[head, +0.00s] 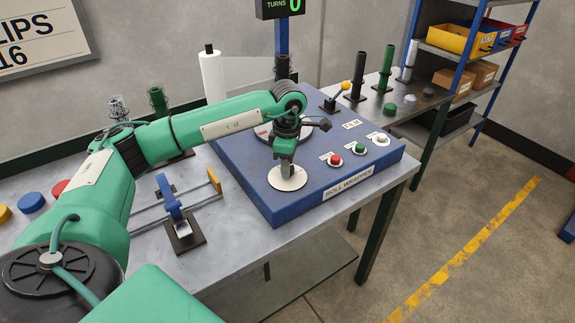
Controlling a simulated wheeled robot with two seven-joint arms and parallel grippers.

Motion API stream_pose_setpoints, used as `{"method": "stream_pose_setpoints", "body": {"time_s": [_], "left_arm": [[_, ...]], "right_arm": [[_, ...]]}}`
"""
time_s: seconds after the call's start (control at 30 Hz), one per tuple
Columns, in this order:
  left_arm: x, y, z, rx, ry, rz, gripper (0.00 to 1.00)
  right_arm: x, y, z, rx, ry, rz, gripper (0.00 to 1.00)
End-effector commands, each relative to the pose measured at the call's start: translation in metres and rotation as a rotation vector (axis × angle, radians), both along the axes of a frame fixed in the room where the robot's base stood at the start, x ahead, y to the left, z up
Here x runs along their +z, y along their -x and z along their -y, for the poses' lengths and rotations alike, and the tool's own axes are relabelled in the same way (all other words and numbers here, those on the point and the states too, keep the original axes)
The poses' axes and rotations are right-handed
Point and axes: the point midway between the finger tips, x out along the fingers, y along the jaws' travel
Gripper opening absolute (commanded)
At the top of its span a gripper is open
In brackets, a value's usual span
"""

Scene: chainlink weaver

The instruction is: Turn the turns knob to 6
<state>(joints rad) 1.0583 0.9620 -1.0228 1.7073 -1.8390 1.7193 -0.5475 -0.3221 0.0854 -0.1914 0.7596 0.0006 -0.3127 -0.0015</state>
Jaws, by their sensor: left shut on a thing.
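The turns knob sits on a round white dial (287,178) at the front left corner of the blue roll wrapper (255,190). My left gripper (287,165) points down over the dial and is shut on the knob, which it mostly hides. The dial's marks are too small to read. A black display (280,8) on a blue post reads TURNS with a green 0. My right gripper is out of view.
Red (334,161), green (359,148) and white (381,138) buttons sit right of the dial. A lever (340,92) stands on the machine's far side. A blue clamp fixture (172,205) stands on the table at left. A white roll (212,75) stands behind my arm.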

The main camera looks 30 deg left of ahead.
Motion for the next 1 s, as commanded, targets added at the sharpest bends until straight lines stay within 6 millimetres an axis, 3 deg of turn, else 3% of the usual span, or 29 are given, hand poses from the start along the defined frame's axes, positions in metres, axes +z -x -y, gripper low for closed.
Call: {"method": "stream_pose_setpoints", "body": {"time_s": [0.27,0.3,0.4,0.77,1.0], "left_arm": [[0.002,-0.001,0.000,0.000,-0.001,0.004,0.11],[0.002,-0.001,0.000,0.000,-0.001,0.004,0.40],[0.001,-0.001,0.000,0.000,0.000,0.003,0.56],[0.006,-0.001,0.000,0.000,0.000,0.003,0.56],[0.048,-0.001,0.000,0.000,-0.001,0.007,0.56]], "right_arm": [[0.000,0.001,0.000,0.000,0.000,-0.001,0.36],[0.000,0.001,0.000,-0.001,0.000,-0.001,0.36],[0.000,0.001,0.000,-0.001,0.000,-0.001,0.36],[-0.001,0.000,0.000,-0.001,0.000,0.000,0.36],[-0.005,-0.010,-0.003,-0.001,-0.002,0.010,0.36]]}}
